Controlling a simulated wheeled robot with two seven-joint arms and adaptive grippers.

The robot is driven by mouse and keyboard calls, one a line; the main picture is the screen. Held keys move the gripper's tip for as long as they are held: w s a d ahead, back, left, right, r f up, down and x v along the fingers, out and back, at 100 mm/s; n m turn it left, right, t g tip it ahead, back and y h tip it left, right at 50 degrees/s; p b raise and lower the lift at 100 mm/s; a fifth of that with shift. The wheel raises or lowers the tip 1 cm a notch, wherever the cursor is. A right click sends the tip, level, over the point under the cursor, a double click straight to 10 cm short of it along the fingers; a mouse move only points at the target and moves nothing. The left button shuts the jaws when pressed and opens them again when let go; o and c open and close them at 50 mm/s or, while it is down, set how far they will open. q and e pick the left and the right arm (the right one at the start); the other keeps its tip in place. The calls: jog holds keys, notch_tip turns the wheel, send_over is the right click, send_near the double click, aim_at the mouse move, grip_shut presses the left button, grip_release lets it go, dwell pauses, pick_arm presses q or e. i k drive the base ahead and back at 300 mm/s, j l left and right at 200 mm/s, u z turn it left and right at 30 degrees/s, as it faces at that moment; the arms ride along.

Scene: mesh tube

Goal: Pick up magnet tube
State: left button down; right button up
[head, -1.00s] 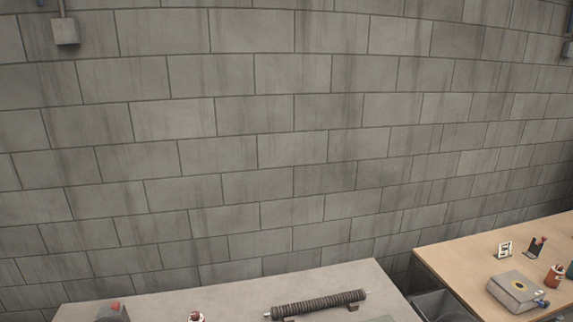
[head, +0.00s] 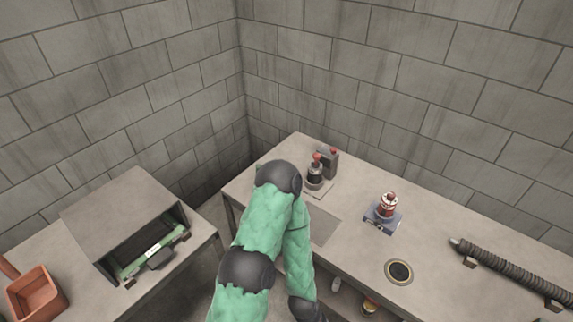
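A long dark ribbed tube (head: 515,274) lies on the grey table at the right, resting on small supports. Its right end is near the picture edge. It is the only tube-like thing of this size in the head view; I cannot confirm from its look that it is the magnet tube. One of my green-sleeved arms with black joints rises from the bottom centre and bends over the table's left front edge, well left of the tube. Neither gripper's fingers show.
An open grey box (head: 130,222) and an orange bin (head: 37,294) stand at the left.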

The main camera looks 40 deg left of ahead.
aim_at(314, 174)
jog(key=u, duration=1.05)
